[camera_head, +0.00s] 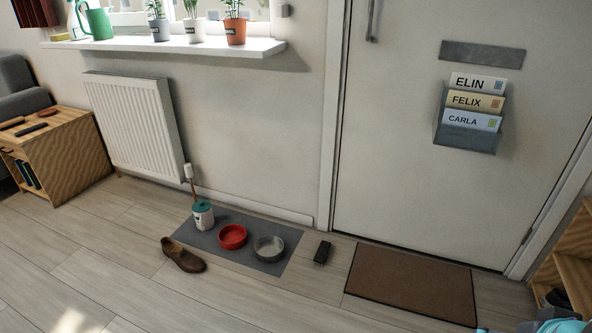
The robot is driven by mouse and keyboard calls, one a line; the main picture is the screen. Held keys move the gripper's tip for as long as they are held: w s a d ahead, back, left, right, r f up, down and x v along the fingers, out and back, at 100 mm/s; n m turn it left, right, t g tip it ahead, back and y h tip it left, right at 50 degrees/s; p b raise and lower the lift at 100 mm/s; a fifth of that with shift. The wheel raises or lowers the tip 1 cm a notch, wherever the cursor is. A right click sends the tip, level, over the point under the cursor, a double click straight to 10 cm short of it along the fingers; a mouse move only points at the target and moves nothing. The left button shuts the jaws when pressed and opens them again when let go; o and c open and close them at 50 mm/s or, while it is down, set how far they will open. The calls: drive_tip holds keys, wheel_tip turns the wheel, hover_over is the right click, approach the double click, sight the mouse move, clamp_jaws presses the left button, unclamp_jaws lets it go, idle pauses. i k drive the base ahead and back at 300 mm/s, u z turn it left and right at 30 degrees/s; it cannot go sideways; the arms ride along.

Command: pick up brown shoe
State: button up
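The brown shoe (183,255) lies on the wood floor at the lower middle-left of the head view. It sits at the left front edge of a grey mat (258,262), and I cannot tell whether it touches the mat. Its toe points to the lower right, and its dark opening faces up. My gripper cannot be clearly made out in this view.
On the mat stand a white canister with a teal lid (203,215), a red bowl (232,236) and a grey bowl (269,248). A small black object (322,252) lies right of it, before a brown doormat (411,284). Floor (130,285) left of the shoe is clear.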

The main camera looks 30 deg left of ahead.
sight(190, 263)
drive_tip(key=z, duration=0.35)
drive_tip(key=k, duration=0.85)
drive_tip(key=u, duration=0.6)
drive_tip(key=i, duration=1.2)
drive_tip(key=u, duration=1.6)
drive_tip(key=i, duration=0.25)
drive_tip(key=u, duration=0.5)
drive_tip(key=k, duration=0.25)
drive_tip(key=u, duration=4.2)
drive_tip(key=i, duration=0.1)
drive_tip(key=z, duration=2.95)
drive_tip(key=i, duration=1.1)
drive_tip(key=z, duration=1.05)
drive_tip(key=i, duration=0.75)
drive_tip(key=z, duration=0.7)
